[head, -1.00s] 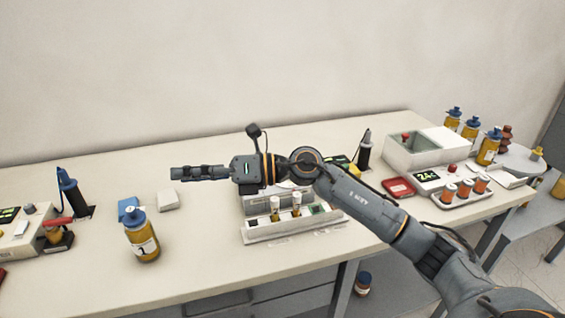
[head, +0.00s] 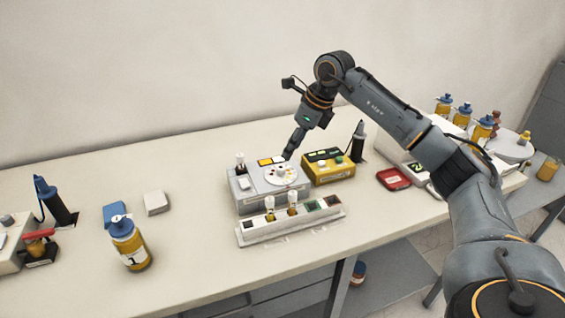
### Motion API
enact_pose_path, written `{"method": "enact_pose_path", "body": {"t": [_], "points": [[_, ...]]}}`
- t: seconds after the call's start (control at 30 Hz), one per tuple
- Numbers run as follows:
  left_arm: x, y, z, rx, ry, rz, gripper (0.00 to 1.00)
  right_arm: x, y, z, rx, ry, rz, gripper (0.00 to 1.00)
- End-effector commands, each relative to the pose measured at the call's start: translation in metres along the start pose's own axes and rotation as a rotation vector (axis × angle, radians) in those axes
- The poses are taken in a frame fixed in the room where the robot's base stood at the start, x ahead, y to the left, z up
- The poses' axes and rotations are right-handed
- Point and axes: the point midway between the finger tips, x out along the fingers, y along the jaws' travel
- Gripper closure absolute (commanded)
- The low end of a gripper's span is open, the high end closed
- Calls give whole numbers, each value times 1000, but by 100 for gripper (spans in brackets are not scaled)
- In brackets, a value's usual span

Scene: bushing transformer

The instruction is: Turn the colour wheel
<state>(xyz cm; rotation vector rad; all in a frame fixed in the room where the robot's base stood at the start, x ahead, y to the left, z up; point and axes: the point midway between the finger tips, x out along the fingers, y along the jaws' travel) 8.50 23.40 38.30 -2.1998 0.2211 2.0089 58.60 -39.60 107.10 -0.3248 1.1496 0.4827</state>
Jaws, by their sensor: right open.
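The colour wheel (head: 281,174) is a pale round disc with coloured spots on top of a grey box-shaped device (head: 252,197) in the middle of the bench. A vial with a dark cap (head: 240,162) stands at the device's left end. My right gripper (head: 288,157) points down from above at the wheel's far right edge. It is open, its jaws are seen edge-on, and nothing shows in them. I cannot tell whether the fingertips touch the wheel. My left gripper is not in view.
A white rack (head: 290,222) with two vials stands in front of the device. A yellow instrument (head: 328,168) sits close on its right, with a black pen-like tool (head: 357,142) behind. A numbered bottle (head: 129,243) stands left. The bench between bottle and device is clear.

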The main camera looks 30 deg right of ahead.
Motion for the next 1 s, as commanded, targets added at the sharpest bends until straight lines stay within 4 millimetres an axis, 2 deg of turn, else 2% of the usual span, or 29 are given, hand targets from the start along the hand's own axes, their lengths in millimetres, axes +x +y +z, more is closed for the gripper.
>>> {"method": "enact_pose_path", "body": {"t": [0.03,0.2,0.4,0.8,1.0], "points": [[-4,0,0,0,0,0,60,11,1,0,1,3,4,55],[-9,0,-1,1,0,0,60,44,1,1,1,1,4,55],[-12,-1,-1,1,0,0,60,69,1,1,0,-1,3,55],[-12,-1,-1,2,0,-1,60,77,0,1,0,-3,1,55],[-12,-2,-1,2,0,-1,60,76,0,1,0,-3,1,96]]}}
